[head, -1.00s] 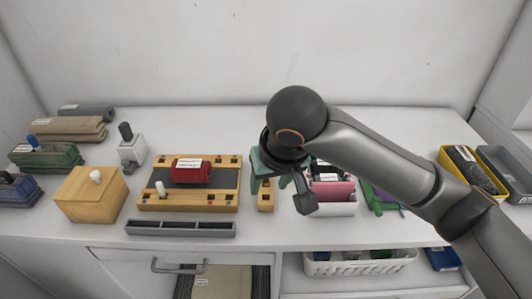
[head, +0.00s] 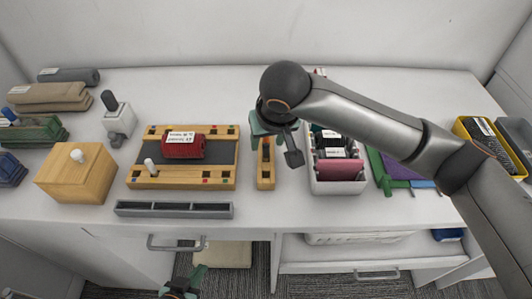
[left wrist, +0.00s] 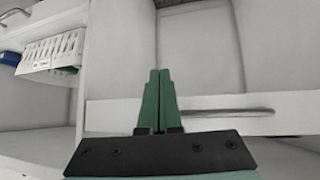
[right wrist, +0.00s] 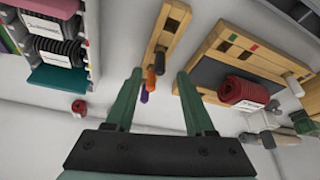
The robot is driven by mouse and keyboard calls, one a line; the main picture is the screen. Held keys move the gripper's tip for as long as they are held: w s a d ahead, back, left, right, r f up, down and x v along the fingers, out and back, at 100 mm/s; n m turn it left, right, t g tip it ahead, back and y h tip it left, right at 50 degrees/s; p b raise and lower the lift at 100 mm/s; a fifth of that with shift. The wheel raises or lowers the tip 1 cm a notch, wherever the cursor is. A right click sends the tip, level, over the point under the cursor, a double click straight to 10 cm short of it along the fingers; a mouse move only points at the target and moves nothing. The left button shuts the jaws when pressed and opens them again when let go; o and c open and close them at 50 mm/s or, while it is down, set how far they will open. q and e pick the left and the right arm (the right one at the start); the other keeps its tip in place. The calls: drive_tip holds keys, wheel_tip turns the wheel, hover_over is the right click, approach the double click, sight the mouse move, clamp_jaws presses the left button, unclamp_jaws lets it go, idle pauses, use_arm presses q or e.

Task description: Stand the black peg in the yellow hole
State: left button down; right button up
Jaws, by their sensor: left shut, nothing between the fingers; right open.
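The wooden board (head: 135,183) has a grey middle and small coloured marks beside holes; a white peg (head: 149,167) stands at its front left. I cannot pick out the yellow hole. The narrow wooden rack (head: 265,184) lies right of the board. In the right wrist view the rack (right wrist: 174,20) holds an orange peg (right wrist: 160,63) and a purple peg (right wrist: 144,96); dark spots may be a black peg or holes. My right gripper (right wrist: 158,85) is open and empty above the rack, partly hidden by its arm overhead. My left gripper (left wrist: 158,75) is shut and empty below the counter front.
A red labelled roll (head: 183,146) lies on the board. A wooden box (head: 70,190) stands left, a grey tray (head: 174,210) in front, and a white bin (head: 338,188) right of the rack. An open shelf lies below the counter.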

sight(267, 147)
drive_tip(key=x, duration=0.5)
drive_tip(key=shift+s, duration=0.1)
clamp_jaws()
idle(0.4)
